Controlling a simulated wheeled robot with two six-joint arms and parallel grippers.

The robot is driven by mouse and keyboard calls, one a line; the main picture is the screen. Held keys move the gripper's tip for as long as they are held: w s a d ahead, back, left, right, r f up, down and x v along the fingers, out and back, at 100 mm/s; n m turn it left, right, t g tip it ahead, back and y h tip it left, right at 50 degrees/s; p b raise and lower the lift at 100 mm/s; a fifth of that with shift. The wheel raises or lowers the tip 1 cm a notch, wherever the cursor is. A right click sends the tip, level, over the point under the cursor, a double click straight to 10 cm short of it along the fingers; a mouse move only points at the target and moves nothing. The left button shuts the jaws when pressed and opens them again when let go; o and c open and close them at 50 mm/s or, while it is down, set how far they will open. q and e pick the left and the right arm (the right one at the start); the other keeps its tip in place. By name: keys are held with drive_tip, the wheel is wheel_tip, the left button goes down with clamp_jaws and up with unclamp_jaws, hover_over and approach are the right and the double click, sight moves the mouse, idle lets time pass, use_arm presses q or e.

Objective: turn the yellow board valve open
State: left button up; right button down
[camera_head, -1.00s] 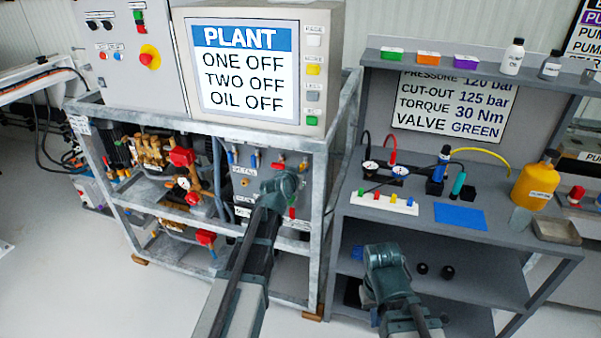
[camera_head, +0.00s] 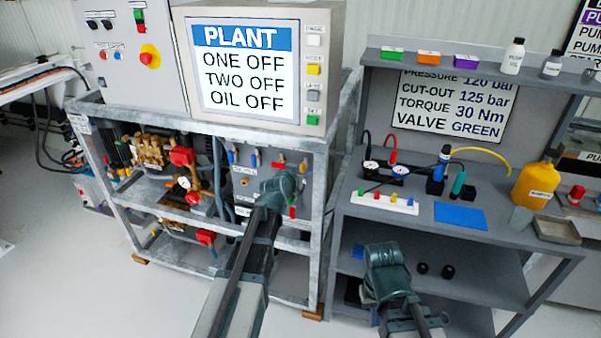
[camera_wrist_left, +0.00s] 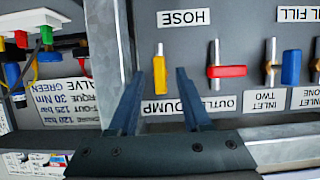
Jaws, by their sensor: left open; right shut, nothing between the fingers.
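The yellow valve handle (camera_wrist_left: 159,75) stands upright on the grey valve board (camera_wrist_left: 205,35) in the left wrist view, with a small metal stem at its top. It lies in the gap between the spread fingers of my left gripper (camera_wrist_left: 157,100), and neither finger visibly touches it. In the head view my left gripper (camera_head: 283,186) is in front of the board's right part and hides some of it; its fingers are hard to see there. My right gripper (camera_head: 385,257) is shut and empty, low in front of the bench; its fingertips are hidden.
A red handle (camera_wrist_left: 227,71) and a blue handle (camera_wrist_left: 291,67) are on the same board. A galvanised frame post (camera_wrist_left: 108,45) runs close beside my left gripper's finger. In the head view the grey bench (camera_head: 400,209) with tools stands right of the frame.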

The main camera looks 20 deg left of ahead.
use_arm(q)
drive_tip(key=p+v, duration=0.5)
drive_tip(key=v, duration=0.8)
drive_tip(key=shift+s, duration=0.35)
drive_tip(key=s+d+f+m+g+h+p, duration=0.1)
drive_tip(key=s+d+f+m+g, duration=0.1)
drive_tip(key=s+d+f+g, duration=0.35)
drive_tip(key=s+d+f+m+g+h+p, duration=0.1)
drive_tip(key=s+d+f+g, duration=0.15)
drive_tip(key=d, duration=0.65)
drive_tip(key=s+d+g+y+p, duration=0.1)
drive_tip(key=s+g+y, duration=0.1)
drive_tip(key=s, duration=0.5)
drive_tip(key=s+d+f+g+y+p, duration=0.1)
drive_tip(key=s+g, duration=0.2)
drive_tip(key=s, duration=0.4)
drive_tip(key=shift+s+d+f+m+g+y, duration=0.2)
drive_tip(key=shift+s+d+m+g+y, duration=0.1)
drive_tip(key=shift+d+g+y, duration=0.1)
